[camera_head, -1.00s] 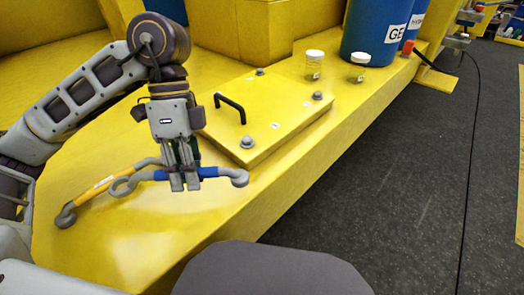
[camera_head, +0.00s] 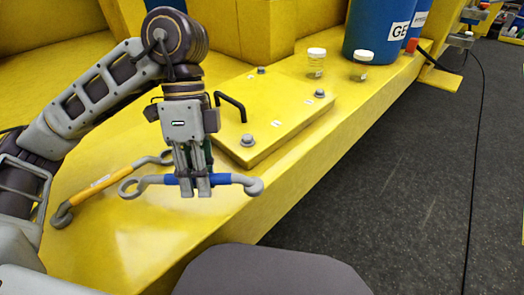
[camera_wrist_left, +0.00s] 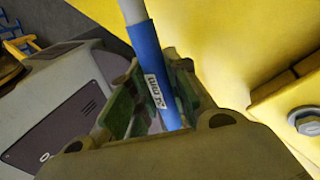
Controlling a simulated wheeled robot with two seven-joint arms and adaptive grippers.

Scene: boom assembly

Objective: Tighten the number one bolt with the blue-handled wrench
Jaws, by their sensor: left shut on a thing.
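My left gripper (camera_head: 195,190) is shut on the blue-handled wrench (camera_head: 222,179) at its blue grip. The wrench lies level across the fingers, with a ring end to the left and a hooked socket end to the right. Its blue handle with a white label also shows in the left wrist view (camera_wrist_left: 145,45). The yellow cover plate (camera_head: 275,118) carries several bolts: a front one (camera_head: 247,140), a right one (camera_head: 319,93) and a back one (camera_head: 261,70). The wrench is apart from these bolts. Bolt numbers are too small to read. My right gripper is not in view.
A yellow-handled wrench (camera_head: 105,182) lies on the yellow surface at left. A black handle (camera_head: 231,104) stands on the plate. Dark floor (camera_head: 400,190) lies right of the edge.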

